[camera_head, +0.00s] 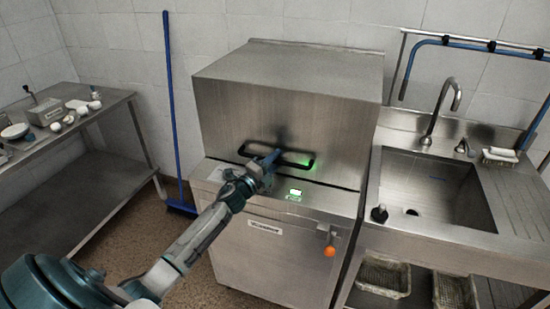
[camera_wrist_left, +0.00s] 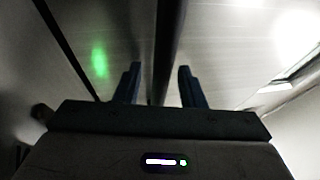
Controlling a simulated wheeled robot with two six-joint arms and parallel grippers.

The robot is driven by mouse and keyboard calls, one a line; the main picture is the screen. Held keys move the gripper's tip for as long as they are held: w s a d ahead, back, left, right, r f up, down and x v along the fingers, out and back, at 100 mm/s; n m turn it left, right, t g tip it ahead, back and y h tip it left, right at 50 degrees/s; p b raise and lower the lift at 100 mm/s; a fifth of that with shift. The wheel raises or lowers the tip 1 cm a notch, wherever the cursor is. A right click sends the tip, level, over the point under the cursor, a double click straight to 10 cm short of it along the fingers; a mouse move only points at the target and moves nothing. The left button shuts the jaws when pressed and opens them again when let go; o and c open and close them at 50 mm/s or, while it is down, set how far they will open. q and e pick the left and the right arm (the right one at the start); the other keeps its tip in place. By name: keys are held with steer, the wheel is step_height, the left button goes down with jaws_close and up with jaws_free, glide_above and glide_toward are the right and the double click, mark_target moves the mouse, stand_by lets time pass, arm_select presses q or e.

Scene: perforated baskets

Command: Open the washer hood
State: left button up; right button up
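The washer hood (camera_head: 290,125) is a large stainless steel box cover, shut down on the washer body (camera_head: 265,255). A black bar handle (camera_head: 299,164) runs across its lower front. My left gripper (camera_head: 268,162) is at the left half of this handle. In the left wrist view, the dark handle bar (camera_wrist_left: 168,45) runs between the two fingers of my left gripper (camera_wrist_left: 160,85). The fingers are apart, with a gap visible beside the bar, so the gripper looks open around it. My right gripper is not in view.
A steel sink (camera_head: 435,190) with a tap (camera_head: 440,112) adjoins the washer on the right. A steel table (camera_head: 85,130) with small items stands at left. A blue broom (camera_head: 172,110) leans on the wall between. Space above the hood looks clear.

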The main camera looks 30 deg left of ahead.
arm_select(q)
jaws_close()
steer(key=shift+r, duration=0.1)
